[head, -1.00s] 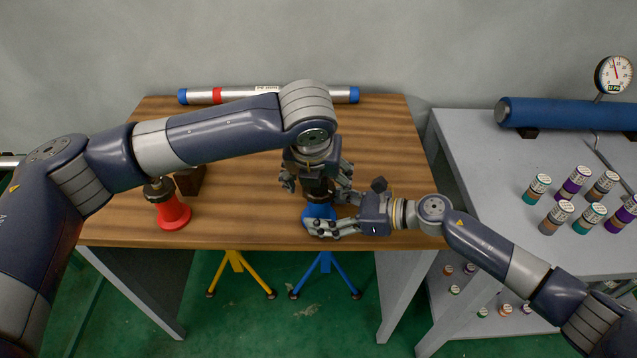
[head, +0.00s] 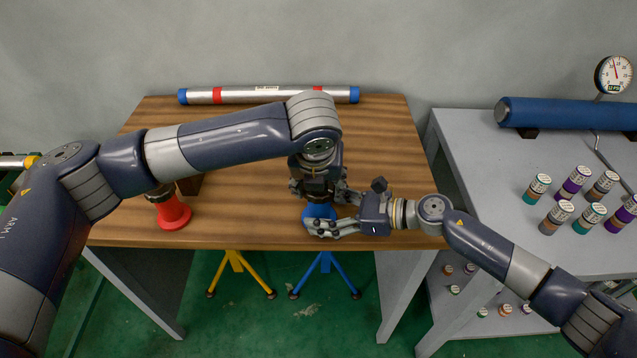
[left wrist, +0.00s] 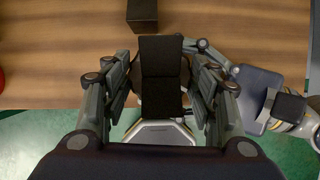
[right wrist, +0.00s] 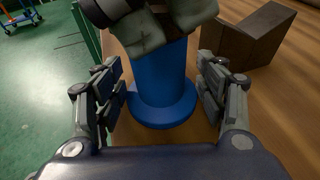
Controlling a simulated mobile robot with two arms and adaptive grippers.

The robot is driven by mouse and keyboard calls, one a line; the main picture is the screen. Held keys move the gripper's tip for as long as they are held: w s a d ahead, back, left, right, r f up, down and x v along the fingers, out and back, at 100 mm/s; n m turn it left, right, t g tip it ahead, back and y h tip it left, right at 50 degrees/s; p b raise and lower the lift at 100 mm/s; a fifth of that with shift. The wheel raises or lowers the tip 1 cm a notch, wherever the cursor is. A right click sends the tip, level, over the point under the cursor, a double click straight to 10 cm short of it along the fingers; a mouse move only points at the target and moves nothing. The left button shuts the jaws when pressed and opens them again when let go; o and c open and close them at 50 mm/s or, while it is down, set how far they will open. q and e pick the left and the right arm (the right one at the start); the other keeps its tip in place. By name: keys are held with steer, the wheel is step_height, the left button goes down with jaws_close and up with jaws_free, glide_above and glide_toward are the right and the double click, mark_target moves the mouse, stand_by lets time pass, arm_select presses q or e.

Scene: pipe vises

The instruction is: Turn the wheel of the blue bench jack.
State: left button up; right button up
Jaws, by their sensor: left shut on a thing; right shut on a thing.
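The blue bench jack (head: 318,211) stands upright at the table's front edge. Its blue column and round foot fill the middle of the right wrist view (right wrist: 160,80). My left gripper (head: 317,188) points down over the jack's top and is shut on the wheel, which it mostly hides. In the left wrist view, its fingers lie either side of a dark block (left wrist: 160,75) on the jack's top. My right gripper (head: 328,214) comes in from the right, low down, and is shut on the blue column, a finger on each side.
A red jack (head: 173,212) stands to the left, partly behind my left arm. A dark brown block (right wrist: 245,40) stands behind the blue jack. A silver pipe (head: 270,95) lies along the table's back. A grey bench (head: 480,170) with several small cans is to the right.

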arm_select(q)
steer(key=n+y, duration=0.1)
steer(key=n, duration=0.1)
steer(key=n+y, duration=0.1)
steer(key=n, duration=0.2)
steer(key=shift+d, duration=0.2)
steer(key=shift+w, duration=0.1)
steer(key=o, duration=1.1)
steer(key=shift+c, duration=0.2)
steer(key=v, duration=1.2)
